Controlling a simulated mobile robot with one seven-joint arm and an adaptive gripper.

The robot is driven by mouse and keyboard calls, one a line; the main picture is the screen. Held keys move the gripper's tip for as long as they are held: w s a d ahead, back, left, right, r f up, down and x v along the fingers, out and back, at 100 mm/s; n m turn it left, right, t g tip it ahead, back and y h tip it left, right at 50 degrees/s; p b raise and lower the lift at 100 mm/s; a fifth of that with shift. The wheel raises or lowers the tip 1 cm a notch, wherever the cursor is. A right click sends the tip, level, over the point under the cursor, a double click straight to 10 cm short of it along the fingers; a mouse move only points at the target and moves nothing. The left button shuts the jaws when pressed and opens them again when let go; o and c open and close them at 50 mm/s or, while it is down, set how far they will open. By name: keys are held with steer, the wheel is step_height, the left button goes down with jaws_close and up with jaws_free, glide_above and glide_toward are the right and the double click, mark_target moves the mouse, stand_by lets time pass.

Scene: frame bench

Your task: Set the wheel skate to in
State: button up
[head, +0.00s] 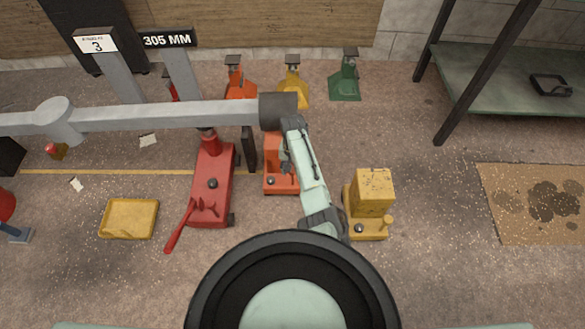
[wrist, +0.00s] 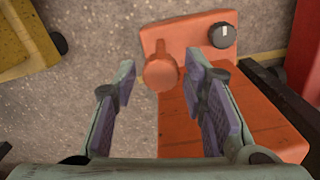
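No label in view names the wheel skate. An orange floor unit (head: 280,178) stands between a red floor jack and a yellow unit. In the wrist view, the orange unit (wrist: 215,30) has a round-ended orange handle (wrist: 160,73) and a black dial (wrist: 222,35) with a white mark. My gripper (head: 287,160) is over the orange unit. In the wrist view its fingers (wrist: 160,88) are apart, with the round handle end showing in the gap between them. I cannot tell whether either finger touches it. My arm hides part of the orange unit in the head view.
The red jack (head: 212,180) is close on the left, the yellow unit (head: 373,195) on the right. A yellow tray (head: 129,218) lies at left. Orange, yellow and green stands (head: 345,82) line the back.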

steer(key=shift+o, duration=0.6)
steer(key=shift+r, duration=0.1)
step_height(320, 180, up, 12)
steer(key=shift+c, duration=0.4)
